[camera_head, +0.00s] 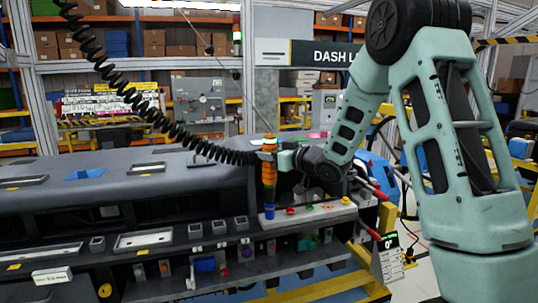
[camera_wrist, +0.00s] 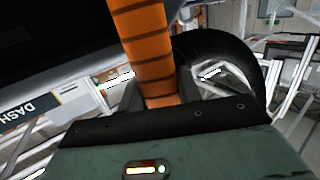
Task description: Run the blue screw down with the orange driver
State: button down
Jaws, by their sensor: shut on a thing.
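The orange driver (camera_head: 269,172) stands upright over the front right part of the dashboard module (camera_head: 180,190), below a black coiled cord. My gripper (camera_head: 284,160) is shut on it from the right, around its upper part. In the wrist view the driver's orange, dark-ringed body (camera_wrist: 147,45) sits between my gripper's fingers (camera_wrist: 160,92). A blue piece (camera_head: 270,217) shows at the driver's lower end, beside the left end of a pale strip. I cannot tell whether this is the blue screw or part of the driver, nor whether they touch.
The pale strip (camera_head: 310,214) carries red, yellow, green and orange round pieces close to the driver's right. Small grey blocks (camera_head: 220,227) line the module's front edge. The coiled cord (camera_head: 130,95) hangs from upper left to the driver. A blue patch (camera_head: 86,174) lies on the module's left.

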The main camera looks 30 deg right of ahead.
aim_at(272, 134)
jog(key=shift+d+r+p, duration=0.1)
jog(key=shift+r+p, duration=2)
jog(key=shift+r, duration=0.9)
jog(key=shift+f, duration=0.1)
